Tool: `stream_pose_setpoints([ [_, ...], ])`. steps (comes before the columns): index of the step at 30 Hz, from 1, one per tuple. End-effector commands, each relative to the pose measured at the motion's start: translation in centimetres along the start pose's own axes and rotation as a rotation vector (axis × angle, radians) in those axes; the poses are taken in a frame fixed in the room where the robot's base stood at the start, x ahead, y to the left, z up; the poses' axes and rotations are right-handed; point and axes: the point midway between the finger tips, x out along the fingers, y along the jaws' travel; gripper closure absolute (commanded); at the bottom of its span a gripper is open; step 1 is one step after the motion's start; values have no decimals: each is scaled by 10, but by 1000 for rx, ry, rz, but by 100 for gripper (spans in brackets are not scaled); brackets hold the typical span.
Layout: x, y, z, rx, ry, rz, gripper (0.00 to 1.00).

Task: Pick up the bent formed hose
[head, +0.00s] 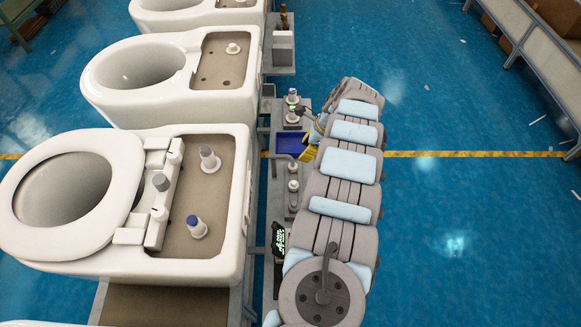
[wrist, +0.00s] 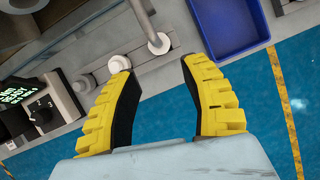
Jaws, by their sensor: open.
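My gripper (wrist: 157,64) is open, its yellow fingers apart with nothing held between them. In the head view a yellow part of my gripper (head: 308,153) shows beside the narrow parts shelf, largely hidden behind my arm. A white round cap (wrist: 118,64) sits by the left fingertip. I cannot tell whether they touch.
A blue bin (wrist: 230,22) is beyond the right finger; it also shows in the head view (head: 290,143). A black device with green text (wrist: 22,100) is at left. White toilets (head: 215,240) line the conveyor.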

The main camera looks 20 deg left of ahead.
Motion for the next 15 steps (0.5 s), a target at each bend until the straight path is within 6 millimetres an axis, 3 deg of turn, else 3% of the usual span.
stream_pose_setpoints([
  [6,26,0,0,-2,-1,0,55],
  [15,36,0,2,0,0,0,55],
])
